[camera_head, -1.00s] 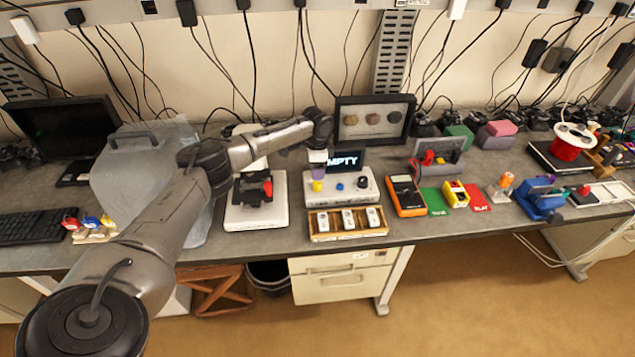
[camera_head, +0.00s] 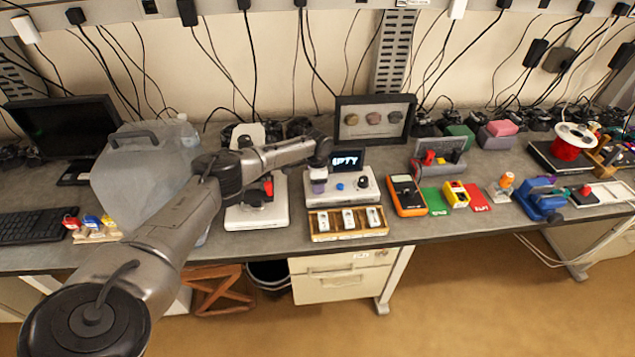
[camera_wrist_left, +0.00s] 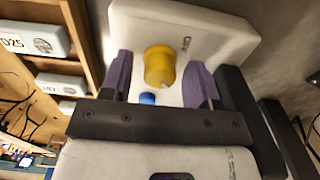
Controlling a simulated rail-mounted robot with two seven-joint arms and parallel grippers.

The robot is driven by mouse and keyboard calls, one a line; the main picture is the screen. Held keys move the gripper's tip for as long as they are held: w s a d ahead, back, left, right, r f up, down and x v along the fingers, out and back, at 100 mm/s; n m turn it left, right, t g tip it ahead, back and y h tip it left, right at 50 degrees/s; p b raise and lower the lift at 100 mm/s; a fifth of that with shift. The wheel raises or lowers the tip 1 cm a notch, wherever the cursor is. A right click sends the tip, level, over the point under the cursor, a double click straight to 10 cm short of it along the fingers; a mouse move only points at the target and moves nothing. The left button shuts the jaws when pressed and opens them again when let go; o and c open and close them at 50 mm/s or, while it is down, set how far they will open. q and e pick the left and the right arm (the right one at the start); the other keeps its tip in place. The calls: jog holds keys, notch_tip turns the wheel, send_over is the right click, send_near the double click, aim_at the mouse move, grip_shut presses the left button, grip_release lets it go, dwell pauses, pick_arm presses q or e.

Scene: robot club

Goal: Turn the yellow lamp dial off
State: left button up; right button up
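The yellow dial (camera_wrist_left: 160,66) is a round knob on a white console, between my left gripper's two purple fingers in the left wrist view. My left gripper (camera_wrist_left: 161,80) is open, with a visible gap between each finger and the dial. In the head view my left gripper (camera_head: 318,184) points down at the left end of the white console (camera_head: 345,197) and hides the yellow dial there. My right gripper is in neither view.
On the console are a small blue button (camera_head: 340,186), a black knob (camera_head: 363,182) and a screen (camera_head: 347,160) with partly hidden lettering. A wooden tray (camera_head: 320,236) with white labelled blocks sits in front. An orange multimeter (camera_head: 407,196) stands to the right.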

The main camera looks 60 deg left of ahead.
pick_arm(q)
jog(key=c, duration=0.8)
